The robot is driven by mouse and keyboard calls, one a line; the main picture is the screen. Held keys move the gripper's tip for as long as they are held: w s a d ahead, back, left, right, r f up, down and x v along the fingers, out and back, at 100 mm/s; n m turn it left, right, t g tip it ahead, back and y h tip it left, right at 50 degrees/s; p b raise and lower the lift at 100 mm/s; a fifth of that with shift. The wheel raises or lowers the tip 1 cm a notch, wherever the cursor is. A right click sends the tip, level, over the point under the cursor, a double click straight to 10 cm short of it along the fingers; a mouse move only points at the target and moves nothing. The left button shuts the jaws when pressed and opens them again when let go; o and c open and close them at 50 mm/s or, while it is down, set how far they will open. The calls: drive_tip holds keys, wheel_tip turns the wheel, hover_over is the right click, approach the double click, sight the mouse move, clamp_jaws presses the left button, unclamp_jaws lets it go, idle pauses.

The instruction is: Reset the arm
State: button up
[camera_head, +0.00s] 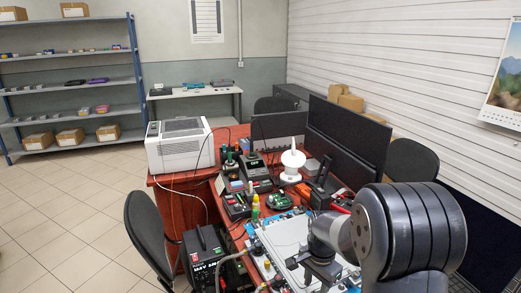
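My arm reaches in from the bottom right of the head view, with a large dark ribbed joint and a lighter wrist. My gripper (322,270) points down over the white framed board (285,240) at the near end of the red desk. Its fingertips are small and partly cut off by the bottom of the picture, so I cannot tell whether they are open or shut. I see nothing clearly held.
Two dark monitors (345,140) stand behind my arm on the red desk (225,140). A chair (150,235) stands left. Open tiled floor (70,210) lies beyond.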

wheel_tip(320, 180, down, 2)
drive_tip(key=shift+f, duration=0.25)
idle(0.5)
